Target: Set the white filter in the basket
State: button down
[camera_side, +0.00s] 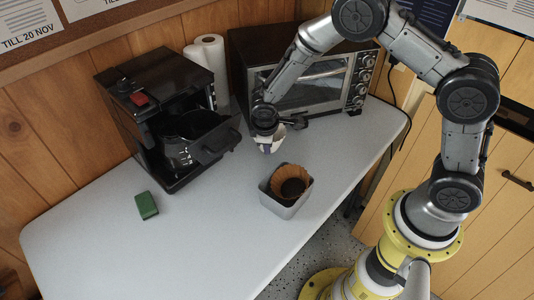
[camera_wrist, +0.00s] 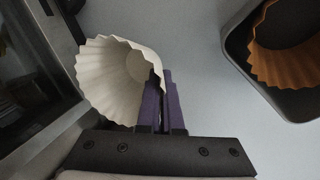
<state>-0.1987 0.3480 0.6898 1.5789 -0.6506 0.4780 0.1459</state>
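The white filter (camera_wrist: 105,72), a fluted paper cup, is in my gripper (camera_wrist: 162,85). The two purple fingers are close together on its wall, and its wide mouth is open in the wrist view. In the side view the white filter (camera_side: 270,146) hangs below my gripper (camera_side: 268,136), above the table in front of the oven. The black basket (camera_side: 218,141) juts out from the front of the coffee maker (camera_side: 150,105), left of my gripper and apart from the filter. The inside of the basket is too dark to make out.
A grey bin (camera_side: 285,210) holding a brown used filter (camera_side: 291,183) stands near the table's front edge. A toaster oven (camera_side: 310,85) stands behind my gripper, and paper rolls (camera_side: 208,55) stand behind the coffee maker. A green sponge (camera_side: 146,205) lies at left. The front left table (camera_side: 180,250) is clear.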

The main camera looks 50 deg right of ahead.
jog(key=shift+f, duration=1.6)
jog(key=shift+f, duration=0.15)
jog(key=c, duration=1.1)
grip_release()
